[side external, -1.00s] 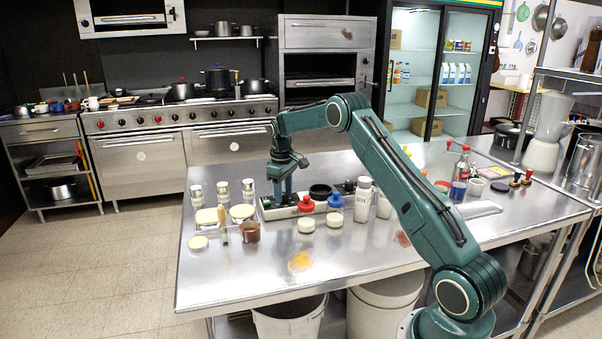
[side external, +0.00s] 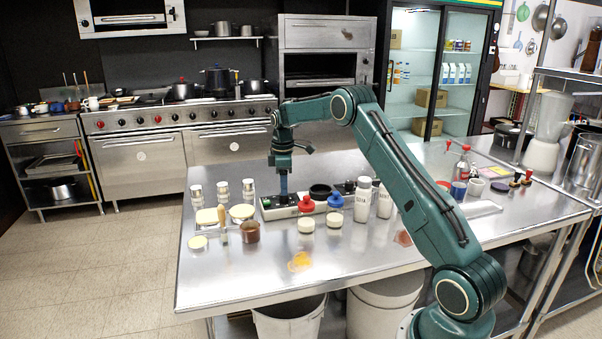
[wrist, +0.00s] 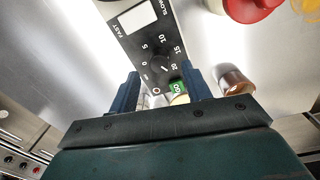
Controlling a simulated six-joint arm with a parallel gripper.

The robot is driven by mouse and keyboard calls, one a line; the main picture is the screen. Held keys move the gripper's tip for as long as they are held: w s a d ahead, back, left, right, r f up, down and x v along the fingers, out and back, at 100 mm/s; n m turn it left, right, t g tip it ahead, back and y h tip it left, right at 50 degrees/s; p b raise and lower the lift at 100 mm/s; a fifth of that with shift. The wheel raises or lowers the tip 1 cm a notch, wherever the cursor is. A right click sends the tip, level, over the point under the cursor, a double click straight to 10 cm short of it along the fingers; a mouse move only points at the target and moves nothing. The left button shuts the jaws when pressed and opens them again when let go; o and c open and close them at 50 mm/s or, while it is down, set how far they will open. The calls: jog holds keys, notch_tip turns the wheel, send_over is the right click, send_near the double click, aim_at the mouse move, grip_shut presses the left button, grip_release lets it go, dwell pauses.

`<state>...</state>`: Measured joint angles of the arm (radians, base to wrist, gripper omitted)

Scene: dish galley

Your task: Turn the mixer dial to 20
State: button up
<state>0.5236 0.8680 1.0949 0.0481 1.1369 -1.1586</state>
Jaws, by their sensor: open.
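The mixer control panel (side external: 281,211) is a dark-topped strip with pale sides on the steel table. In the wrist view the panel (wrist: 143,45) shows the words FAST and SLOW and a number scale from 0 to 20. The black mixer dial (wrist: 158,69) sits inside that scale, with a small pale mark near the 20 side; its exact setting is hard to read. My gripper (wrist: 163,82) is open, its two blue fingers either side of the dial in view and apart from it. In the side view my gripper (side external: 284,191) points down over the panel's left end.
A brown jar (side external: 250,232) is close by.

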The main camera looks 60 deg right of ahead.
notch_tip(320, 180, up, 11)
jog(key=s+a+r+m+t, duration=0.1)
jog(key=s+a+r, duration=0.4)
jog(key=a, duration=0.3)
jog(key=s+a+r+m+t, duration=0.1)
jog(key=s+a+r, duration=0.3)
jog(key=a+r, duration=0.2)
jog(key=shift+s+a+r+m, duration=0.2)
jog(key=shift+s+a+m, duration=0.2)
jog(key=shift+a, duration=0.85)
jog(key=s+a+m+t, duration=0.2)
jog(key=s+a, duration=0.7)
jog(key=s, duration=0.4)
jog(key=s+a+f+m, duration=0.1)
jog(key=s+a+f, duration=0.1)
jog(key=s, duration=0.3)
jog(key=s+a+f+m+t, duration=0.1)
jog(key=s+a+f, duration=0.2)
jog(key=s, duration=0.3)
jog(key=shift+s+a+f+y, duration=0.25)
jog(key=shift+s+f+y, duration=0.05)
jog(key=shift+f, duration=0.3)
